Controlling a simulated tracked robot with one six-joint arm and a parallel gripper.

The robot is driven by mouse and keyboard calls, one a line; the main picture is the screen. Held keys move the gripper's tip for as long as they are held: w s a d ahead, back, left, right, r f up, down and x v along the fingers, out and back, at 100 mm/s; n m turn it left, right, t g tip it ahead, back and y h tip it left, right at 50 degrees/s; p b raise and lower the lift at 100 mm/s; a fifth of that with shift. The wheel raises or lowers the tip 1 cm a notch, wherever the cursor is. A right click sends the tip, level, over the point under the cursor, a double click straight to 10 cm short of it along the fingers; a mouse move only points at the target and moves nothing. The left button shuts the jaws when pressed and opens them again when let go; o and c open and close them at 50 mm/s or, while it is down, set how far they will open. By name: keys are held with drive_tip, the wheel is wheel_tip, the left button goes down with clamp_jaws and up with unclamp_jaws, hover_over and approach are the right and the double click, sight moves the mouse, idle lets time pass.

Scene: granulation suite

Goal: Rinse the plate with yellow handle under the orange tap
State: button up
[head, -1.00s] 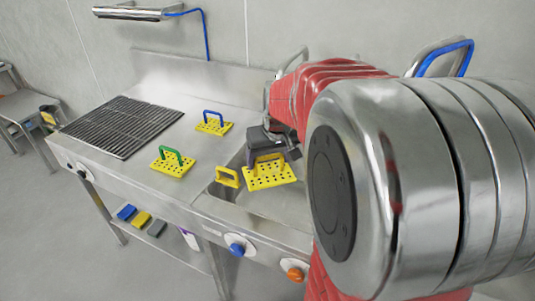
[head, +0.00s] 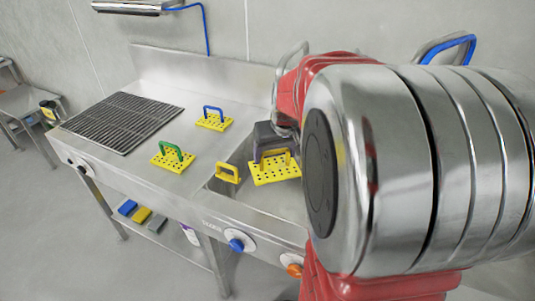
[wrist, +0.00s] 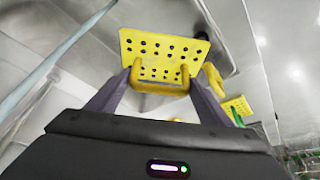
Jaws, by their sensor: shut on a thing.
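My gripper (head: 273,152) is shut on the yellow handle (wrist: 158,84) of a perforated yellow plate (head: 274,174). The plate hangs over the sink basin (head: 255,203) at the right of the steel counter. In the wrist view the plate (wrist: 165,50) shows beyond my two fingers, which grip its handle from either side. An orange knob (head: 293,270) is on the counter's front at the right, partly hidden by my arm. A curved metal spout (head: 284,75) rises behind my gripper. No orange mark shows on it, and no water is visible.
A blue-handled plate (head: 213,122) and a green-handled plate (head: 174,160) lie on the counter left of the basin. A yellow loop (head: 228,173) stands at the basin's left edge. A blue knob (head: 240,243) is on the front. A blue-banded spout (head: 455,48) is behind my arm.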

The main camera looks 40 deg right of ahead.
sight(288, 155)
drive_tip(key=s+d+f, duration=0.2)
drive_tip(key=s+d, duration=0.2)
drive_tip(key=d, duration=0.7)
drive_tip(key=shift+s+f, duration=0.15)
drive_tip(key=shift+s, duration=0.2)
idle(0.5)
drive_tip(key=shift+s+a, duration=0.2)
drive_tip(key=shift+s, duration=0.4)
idle(0.5)
drive_tip(key=shift+w+d, duration=0.25)
drive_tip(key=shift+w, duration=0.35)
idle(0.4)
drive_tip(key=shift+a, duration=0.1)
idle(0.4)
drive_tip(key=shift+w+a, duration=0.5)
drive_tip(key=shift+a, duration=0.7)
drive_tip(key=shift+w+a, duration=0.55)
drive_tip(key=shift+a, duration=0.65)
drive_tip(key=shift+w+a, duration=0.5)
drive_tip(key=shift+a, duration=0.7)
